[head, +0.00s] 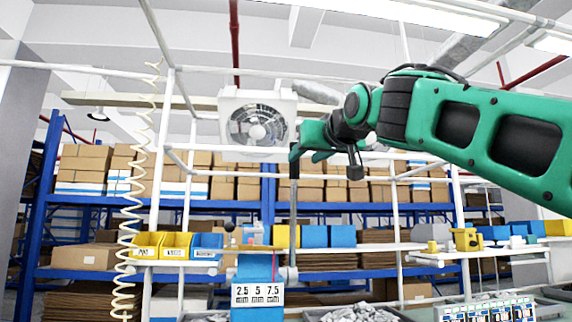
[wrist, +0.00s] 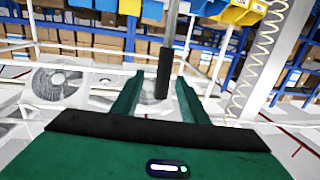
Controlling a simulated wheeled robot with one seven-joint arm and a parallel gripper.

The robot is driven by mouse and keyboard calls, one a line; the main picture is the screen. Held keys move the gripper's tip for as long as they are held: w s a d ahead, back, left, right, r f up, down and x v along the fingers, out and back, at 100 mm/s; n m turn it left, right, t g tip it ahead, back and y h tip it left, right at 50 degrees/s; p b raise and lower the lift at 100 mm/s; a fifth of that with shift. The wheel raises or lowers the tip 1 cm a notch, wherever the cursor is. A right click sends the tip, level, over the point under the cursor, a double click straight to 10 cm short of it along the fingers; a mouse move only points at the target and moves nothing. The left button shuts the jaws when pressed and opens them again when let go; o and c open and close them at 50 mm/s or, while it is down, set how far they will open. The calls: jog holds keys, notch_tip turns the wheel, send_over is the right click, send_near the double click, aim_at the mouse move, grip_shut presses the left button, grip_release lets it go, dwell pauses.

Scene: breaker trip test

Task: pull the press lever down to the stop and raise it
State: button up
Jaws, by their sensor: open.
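The press lever is a grey upright rod (head: 293,215) with a black grip (wrist: 164,72) at its end. In the head view it rises from the right side of the blue press (head: 257,268), which bears a white plate marked 2.5, 5 and 7.5. My green gripper (head: 308,148) is at the top of the lever, beside the black grip. In the wrist view my gripper (wrist: 158,78) is open, and the grip shows between its two fingers, with gaps on both sides. Whether either finger touches it, I cannot tell.
Yellow and blue bins (head: 177,243) stand left of the press. A coiled cable (head: 134,200) hangs at the left. A fan (head: 257,122) is behind the gripper. Grey trays of parts (head: 358,314) and breakers (head: 487,311) lie right of the press. White frame posts (head: 397,220) stand around.

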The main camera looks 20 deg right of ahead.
jog(key=w+r, duration=0.2)
jog(key=w, duration=0.8)
jog(key=shift+w, duration=0.2)
grip_shut()
